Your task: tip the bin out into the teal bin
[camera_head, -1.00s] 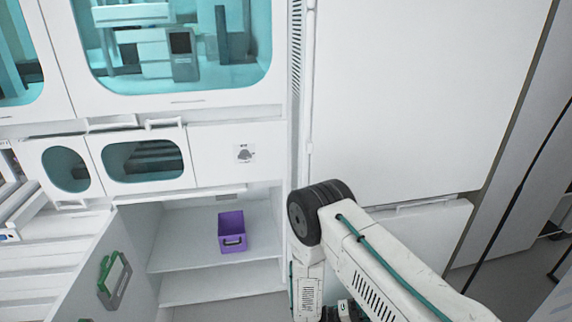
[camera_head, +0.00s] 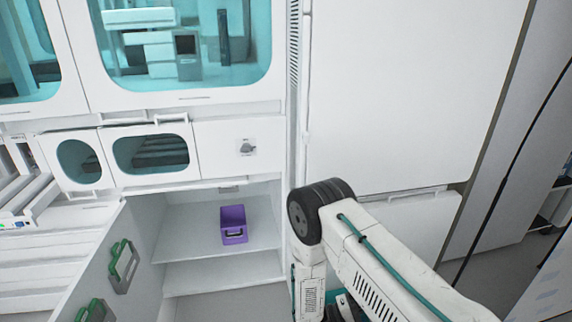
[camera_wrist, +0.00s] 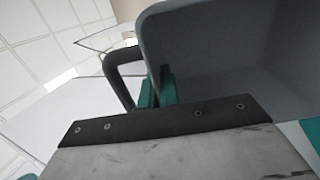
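A grey bin (camera_wrist: 225,50) fills the upper right of the wrist view, its open inside facing the camera. Its dark loop handle (camera_wrist: 120,78) is at its left side. My gripper (camera_wrist: 156,90) has teal fingertips close together at the handle and appears shut on it. The handle's lower end is hidden by the gripper. In the head view my gripper and the held bin are mostly hidden behind my forearm. A teal patch (camera_head: 362,292) shows beside the forearm at the bottom; I cannot tell whether it is the teal bin.
A purple bin (camera_head: 233,224) stands on a shelf in an open white cabinet (camera_head: 190,245). The cabinet's door (camera_head: 110,265), with green-edged holders, swings out at the lower left. A large white panel (camera_head: 410,90) stands behind my arm. Grey floor (camera_head: 495,275) shows at the right.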

